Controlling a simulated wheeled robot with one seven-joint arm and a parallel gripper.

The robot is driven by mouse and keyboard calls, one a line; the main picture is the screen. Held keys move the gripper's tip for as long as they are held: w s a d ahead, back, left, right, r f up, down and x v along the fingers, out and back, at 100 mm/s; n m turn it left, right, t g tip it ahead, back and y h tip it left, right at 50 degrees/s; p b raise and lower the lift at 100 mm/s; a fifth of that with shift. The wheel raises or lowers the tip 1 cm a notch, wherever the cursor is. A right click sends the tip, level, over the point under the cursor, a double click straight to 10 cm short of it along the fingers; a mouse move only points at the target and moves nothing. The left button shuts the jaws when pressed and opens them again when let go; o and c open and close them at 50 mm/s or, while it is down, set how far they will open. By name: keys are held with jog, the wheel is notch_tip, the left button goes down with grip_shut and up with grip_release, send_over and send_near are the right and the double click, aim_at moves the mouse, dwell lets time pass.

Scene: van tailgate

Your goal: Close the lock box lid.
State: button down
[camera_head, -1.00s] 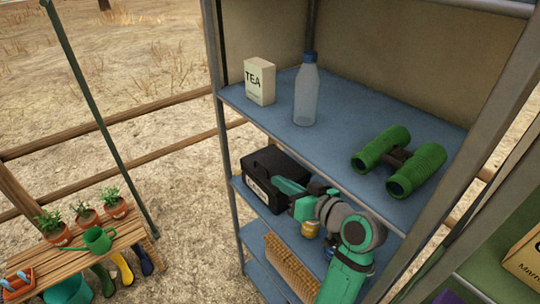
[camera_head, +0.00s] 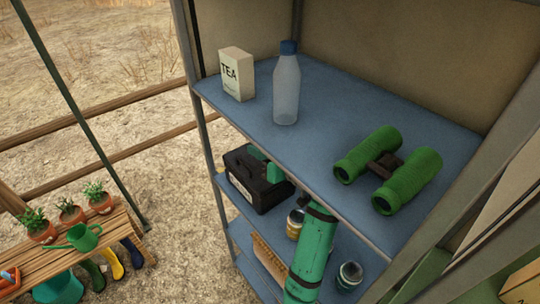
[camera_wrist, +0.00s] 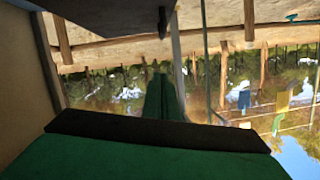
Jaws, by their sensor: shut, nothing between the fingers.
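The lock box (camera_head: 262,197) is a black box with a pale label on its front, at the left end of the shelf below the top one. Its top is partly covered by my gripper and the upper shelf edge, so I cannot tell how far its lid is down. My gripper (camera_head: 258,154) shows as green parts at the box's top, partly hidden by the upper shelf. I cannot tell whether it touches the lid. In the wrist view, the shut green fingers (camera_wrist: 162,98) point away from the camera, with nothing between them.
The top shelf (camera_head: 320,155) close above holds a tea carton (camera_head: 236,74), a bottle (camera_head: 286,90) and green binoculars (camera_head: 388,172). Jars (camera_head: 349,275) stand right of the box. A post (camera_head: 215,165) rises at the shelf's left. A brush (camera_head: 270,257) lies below.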

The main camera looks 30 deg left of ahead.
aim_at(253, 174)
jog(key=a+f, duration=0.2)
jog(key=shift+w+a+f, duration=0.1)
jog(key=shift+w+f, duration=0.15)
jog(key=shift+f, duration=0.05)
jog(key=shift+s+f, duration=0.1)
jog(key=shift+f, duration=0.8)
